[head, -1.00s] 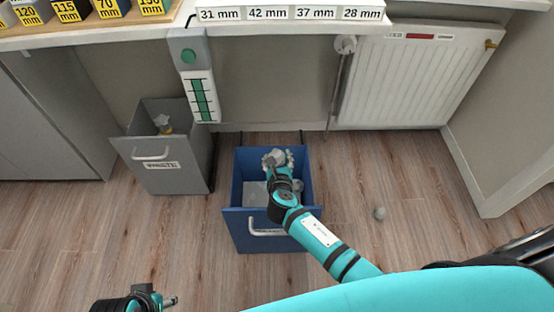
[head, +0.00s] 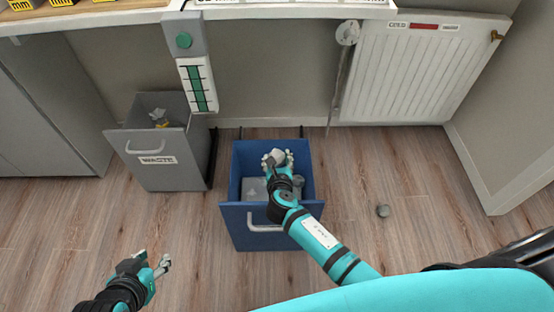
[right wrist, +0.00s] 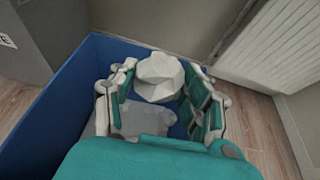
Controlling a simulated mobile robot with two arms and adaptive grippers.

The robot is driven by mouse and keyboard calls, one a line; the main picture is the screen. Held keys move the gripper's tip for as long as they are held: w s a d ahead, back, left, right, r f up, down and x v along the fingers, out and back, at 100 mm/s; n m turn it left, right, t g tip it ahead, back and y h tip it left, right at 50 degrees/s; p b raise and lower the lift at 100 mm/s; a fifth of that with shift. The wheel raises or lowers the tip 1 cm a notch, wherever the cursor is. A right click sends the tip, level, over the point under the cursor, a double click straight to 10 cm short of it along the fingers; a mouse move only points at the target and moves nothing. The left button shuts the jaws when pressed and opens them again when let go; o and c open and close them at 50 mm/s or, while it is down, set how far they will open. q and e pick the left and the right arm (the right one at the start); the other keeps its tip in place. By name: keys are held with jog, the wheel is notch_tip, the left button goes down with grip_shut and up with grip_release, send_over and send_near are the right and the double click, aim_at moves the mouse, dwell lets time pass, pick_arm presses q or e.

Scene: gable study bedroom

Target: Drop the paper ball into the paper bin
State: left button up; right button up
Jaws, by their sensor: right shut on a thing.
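A white crumpled paper ball (head: 277,157) is between the fingers of my right gripper (head: 278,162), which is shut on it. In the right wrist view the paper ball (right wrist: 159,77) sits between the teal-padded fingers, above the inside of the blue bin. The blue bin (head: 247,214) stands open on the floor, with grey-white paper (right wrist: 140,118) at its bottom. My forearm crosses its front right edge. My left gripper (head: 156,264) is empty above the floor at the lower left, its fingers apart.
A grey bin (head: 160,176) labelled WASTE, with scraps inside, stands left of the blue bin. A white radiator (head: 422,70) hangs on the wall behind. A desk edge (head: 290,12) runs above.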

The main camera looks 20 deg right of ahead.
jog(key=o, duration=0.9)
jog(key=v, duration=1.2)
